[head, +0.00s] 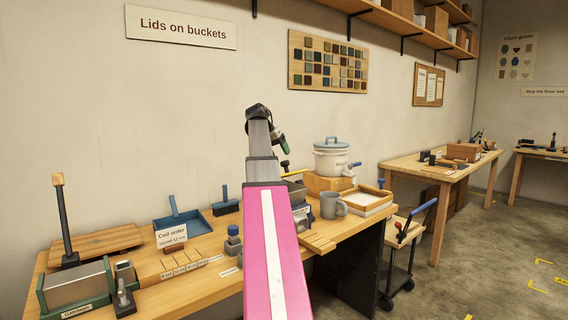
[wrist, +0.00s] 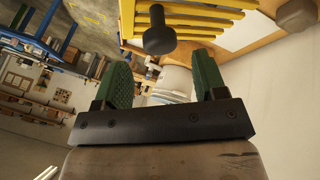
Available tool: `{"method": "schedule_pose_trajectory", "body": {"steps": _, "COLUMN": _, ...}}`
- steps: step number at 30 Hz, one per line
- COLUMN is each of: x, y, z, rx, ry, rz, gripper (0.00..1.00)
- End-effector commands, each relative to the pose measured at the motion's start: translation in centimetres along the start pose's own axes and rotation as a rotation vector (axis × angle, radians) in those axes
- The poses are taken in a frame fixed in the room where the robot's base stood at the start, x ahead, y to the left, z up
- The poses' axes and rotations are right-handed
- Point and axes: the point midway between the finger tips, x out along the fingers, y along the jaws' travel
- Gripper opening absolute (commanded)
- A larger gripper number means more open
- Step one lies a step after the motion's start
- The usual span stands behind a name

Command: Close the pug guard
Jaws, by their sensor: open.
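The pug guard (wrist: 205,18) is a set of yellow bars across the top of the wrist view. A dark round knob (wrist: 158,38) stands out from its near side. In the head view only a thin yellow edge of the guard (head: 294,173) shows beside my pink arm. A grey machine body (head: 301,215) shows below it, mostly hidden by my arm. My gripper (wrist: 163,72) has green fingers spread apart with nothing between them. The knob appears just beyond the fingertips, apart from them. In the head view my gripper (head: 282,144) is above the guard's edge.
A white lidded bucket (head: 332,160) stands on a wooden block right of my arm. A grey mug (head: 331,205) and a wooden tray (head: 366,201) are near it. A blue dustpan (head: 182,222) and brush (head: 225,206) lie left. A trolley (head: 402,250) stands right of the bench.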

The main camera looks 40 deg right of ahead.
Motion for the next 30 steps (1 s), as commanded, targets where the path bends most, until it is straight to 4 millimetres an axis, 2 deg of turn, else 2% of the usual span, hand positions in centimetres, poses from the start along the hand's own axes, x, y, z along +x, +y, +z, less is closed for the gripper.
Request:
{"method": "schedule_pose_trajectory", "body": {"steps": 3, "x": 2.1, "y": 0.1, "z": 0.1, "rx": 0.001, "ry": -0.001, "rz": 0.001, "gripper": 0.65}}
{"method": "schedule_pose_trajectory", "body": {"steps": 9, "x": 4.2, "y": 0.0, "z": 0.0, "rx": 0.000, "ry": 0.000, "rz": 0.000, "gripper": 0.65}}
{"method": "schedule_pose_trajectory", "body": {"steps": 21, "x": 4.9, "y": 0.0, "z": 0.0, "rx": 0.000, "ry": 0.001, "rz": 0.000, "gripper": 0.65}}
{"method": "schedule_pose_trajectory", "body": {"steps": 23, "x": 4.9, "y": 0.0, "z": 0.0, "rx": 0.000, "ry": 0.001, "rz": 0.000, "gripper": 0.49}}
{"method": "schedule_pose_trajectory", "body": {"steps": 27, "x": 4.9, "y": 0.0, "z": 0.0, "rx": 0.000, "ry": 0.001, "rz": 0.000, "gripper": 0.03}}
{"method": "schedule_pose_trajectory", "body": {"steps": 28, "x": 4.9, "y": 0.0, "z": 0.0, "rx": 0.000, "ry": 0.001, "rz": 0.000, "gripper": 0.00}}
{"method": "schedule_pose_trajectory", "body": {"steps": 30, "x": 4.9, "y": 0.0, "z": 0.0, "rx": 0.001, "ry": 0.002, "rz": -0.002, "gripper": 0.00}}
